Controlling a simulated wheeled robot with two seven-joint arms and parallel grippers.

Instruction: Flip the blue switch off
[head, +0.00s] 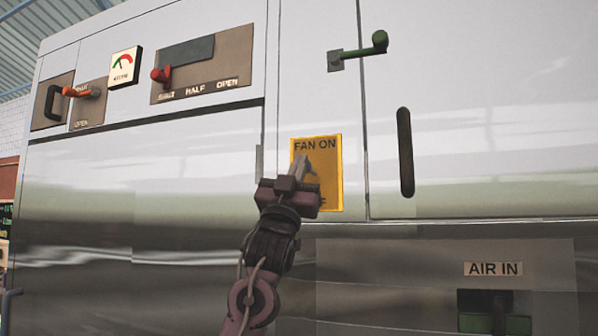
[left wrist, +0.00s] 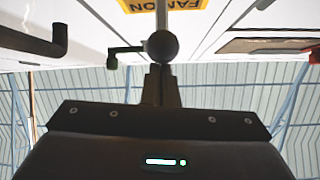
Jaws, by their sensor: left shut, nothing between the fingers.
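A yellow plate (head: 331,190) marked FAN ON is on the steel cabinet front. A grey-blue lever shape, seemingly the switch, shows on it, but my gripper covers much of it and the lower lettering. My left gripper (head: 302,162) is in front of the plate with its fingers shut and pointing up. In the left wrist view the plate (left wrist: 165,5) is upside down at the top edge. A pale rod with a dark ball end (left wrist: 163,46) stands just beyond my shut fingers (left wrist: 161,75). I cannot tell whether they touch. My right gripper is not in view.
Red levers (head: 160,75) and a gauge (head: 124,67) are at upper left. An AIR IN label (head: 493,269) is at lower right. The panel left of my gripper is clear.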

